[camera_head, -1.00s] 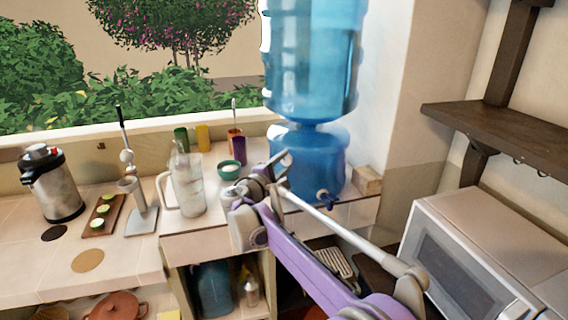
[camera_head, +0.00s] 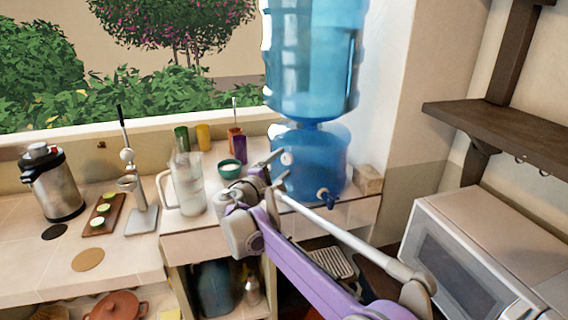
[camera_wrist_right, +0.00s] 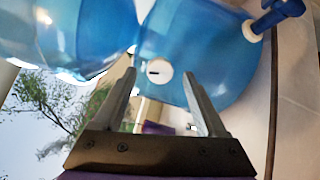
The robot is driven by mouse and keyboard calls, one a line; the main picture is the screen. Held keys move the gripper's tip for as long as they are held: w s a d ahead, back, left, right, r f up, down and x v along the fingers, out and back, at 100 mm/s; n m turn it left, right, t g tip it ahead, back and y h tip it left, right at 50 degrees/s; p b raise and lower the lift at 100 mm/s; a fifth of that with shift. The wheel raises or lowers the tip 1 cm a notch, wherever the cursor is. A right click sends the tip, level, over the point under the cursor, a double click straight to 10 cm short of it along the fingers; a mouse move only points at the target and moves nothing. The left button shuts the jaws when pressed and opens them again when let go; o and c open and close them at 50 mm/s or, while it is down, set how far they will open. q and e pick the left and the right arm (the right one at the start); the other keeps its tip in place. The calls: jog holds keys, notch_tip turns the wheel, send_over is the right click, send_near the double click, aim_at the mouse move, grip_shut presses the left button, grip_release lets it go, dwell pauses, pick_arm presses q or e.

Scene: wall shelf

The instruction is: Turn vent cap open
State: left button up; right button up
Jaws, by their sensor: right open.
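The vent cap (camera_head: 286,158) is a small white disc on the side of the blue water dispenser base (camera_head: 325,160). In the right wrist view the cap (camera_wrist_right: 158,72) is round, with a short dark slot lying nearly level in that picture. My right gripper (camera_head: 278,166) is open and empty, pointing at the cap. In the right wrist view its two fingers (camera_wrist_right: 158,82) appear on either side of the cap; whether they touch it cannot be told. My left gripper is not in view.
A blue tap (camera_head: 326,196) sticks out low on the dispenser, right of my gripper. A large blue bottle (camera_head: 312,60) stands on top. A green bowl (camera_head: 230,169), a glass pitcher (camera_head: 187,185) and several cups stand left. A microwave (camera_head: 465,265) is at right.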

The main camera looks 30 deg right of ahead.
jog(key=v, duration=0.8)
jog(key=shift+s+a+b, duration=0.15)
jog(key=shift+a+b, duration=0.15)
jog(key=shift+b, duration=0.05)
jog(key=s+f+m+g+y, duration=0.45)
jog(key=s+f+y, duration=0.25)
jog(key=s+f, duration=0.95)
jog(key=s+a+f+m+y, duration=0.2)
jog(key=s+a+f+y, duration=0.2)
jog(key=s, duration=0.4)
jog(key=s+a+f+m+y, duration=0.3)
jog(key=s+a+f+y, duration=0.1)
jog(key=s+a+f, duration=0.2)
jog(key=shift+s+a+f+p, duration=0.35)
jog(key=shift+s+a, duration=0.35)
jog(key=shift+s, duration=0.25)
